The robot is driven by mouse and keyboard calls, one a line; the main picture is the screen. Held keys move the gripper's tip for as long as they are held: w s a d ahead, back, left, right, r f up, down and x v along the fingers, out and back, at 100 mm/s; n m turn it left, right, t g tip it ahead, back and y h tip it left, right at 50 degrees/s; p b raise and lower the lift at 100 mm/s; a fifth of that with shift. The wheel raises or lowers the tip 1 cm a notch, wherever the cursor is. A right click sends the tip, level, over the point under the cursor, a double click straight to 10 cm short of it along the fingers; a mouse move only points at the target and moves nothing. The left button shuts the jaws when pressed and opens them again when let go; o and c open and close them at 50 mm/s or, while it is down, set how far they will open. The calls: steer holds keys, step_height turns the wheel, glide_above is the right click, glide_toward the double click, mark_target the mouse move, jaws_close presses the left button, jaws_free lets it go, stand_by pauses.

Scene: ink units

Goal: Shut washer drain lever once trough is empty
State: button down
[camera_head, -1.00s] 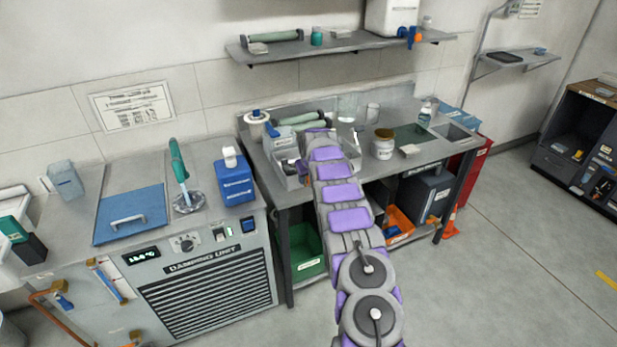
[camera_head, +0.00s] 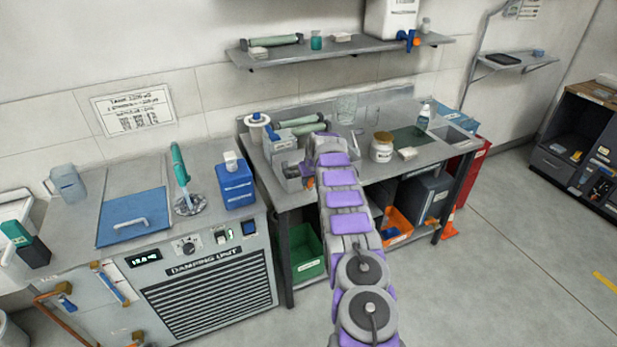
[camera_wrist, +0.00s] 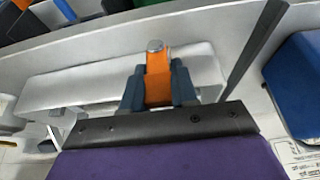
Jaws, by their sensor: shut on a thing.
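My gripper (camera_wrist: 158,92) is in the wrist view, with its two blue-grey fingers closed on either side of an orange lever handle (camera_wrist: 158,72). A grey round end shows above the orange part. Behind it is a long pale grey body (camera_wrist: 70,92), probably part of the washer. In the head view my arm reaches to a grey boxy unit (camera_head: 288,182) at the left end of the bench, probably the washer, and a small orange spot shows beside it. My arm hides the fingers there. Whether the trough holds liquid cannot be seen.
The steel bench (camera_head: 345,180) also holds a white jar (camera_head: 382,150), a spray bottle (camera_head: 424,115) and green rollers (camera_head: 300,125). The damping unit (camera_head: 205,285) stands to the left. A wall shelf (camera_head: 340,48) hangs above.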

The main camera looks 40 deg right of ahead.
stand_by(0.3)
steer(key=c, duration=1)
jaws_free()
steer(key=shift+d, duration=0.1)
steer(key=shift+o, duration=0.2)
steer(key=shift+s+r, duration=0.1)
steer(key=p+v, duration=0.2)
steer(key=v, duration=1.5)
steer(key=shift+d, duration=0.1)
